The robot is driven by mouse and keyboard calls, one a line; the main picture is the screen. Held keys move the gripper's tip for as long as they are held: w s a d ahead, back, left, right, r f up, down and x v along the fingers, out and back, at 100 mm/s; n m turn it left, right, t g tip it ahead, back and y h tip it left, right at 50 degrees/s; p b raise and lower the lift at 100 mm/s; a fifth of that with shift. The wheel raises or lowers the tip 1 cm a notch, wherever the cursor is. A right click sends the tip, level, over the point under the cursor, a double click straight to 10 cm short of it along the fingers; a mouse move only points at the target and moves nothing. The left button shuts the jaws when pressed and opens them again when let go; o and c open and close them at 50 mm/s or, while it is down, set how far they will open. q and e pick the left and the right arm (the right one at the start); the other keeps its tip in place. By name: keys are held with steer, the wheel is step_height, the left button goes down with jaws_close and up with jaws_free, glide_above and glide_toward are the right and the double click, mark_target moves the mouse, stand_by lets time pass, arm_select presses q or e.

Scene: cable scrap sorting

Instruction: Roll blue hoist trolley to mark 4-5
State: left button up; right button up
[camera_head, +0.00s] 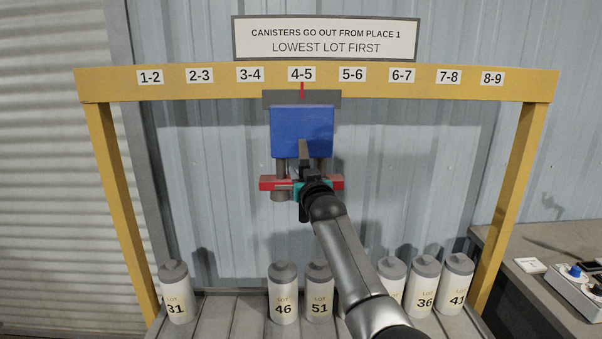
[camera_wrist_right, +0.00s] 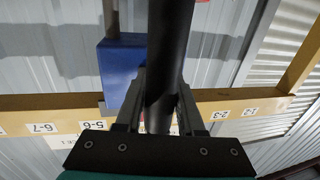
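The blue hoist trolley (camera_head: 290,125) hangs from the yellow beam (camera_head: 215,88) by a grey carriage (camera_head: 270,99). A red pointer (camera_head: 302,90) above it lines up with the 4-5 mark (camera_head: 302,74). A red crossbar (camera_head: 268,183) sits below the blue body, partly hidden by my wrist. My right gripper (camera_head: 304,165) is in front of the trolley. In the right wrist view, its fingers (camera_wrist_right: 160,95) close around a dark bar (camera_wrist_right: 170,40) beside the blue body (camera_wrist_right: 120,75). My left gripper is not in view.
Several lot canisters stand on the slatted rack below, including 31 (camera_head: 175,292), 46 (camera_head: 283,293), 51 (camera_head: 318,290) and 41 (camera_head: 455,283); one is partly hidden by my arm. A sign (camera_head: 325,40) is above. A control box (camera_head: 575,283) is on the right bench.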

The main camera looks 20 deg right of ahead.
steer(key=shift+o, duration=1.8)
steer(key=shift+s, duration=0.15)
steer(key=s, duration=1.5)
steer(key=shift+a+b, duration=0.35)
steer(key=shift+b, duration=0.05)
steer(key=shift+f, duration=0.1)
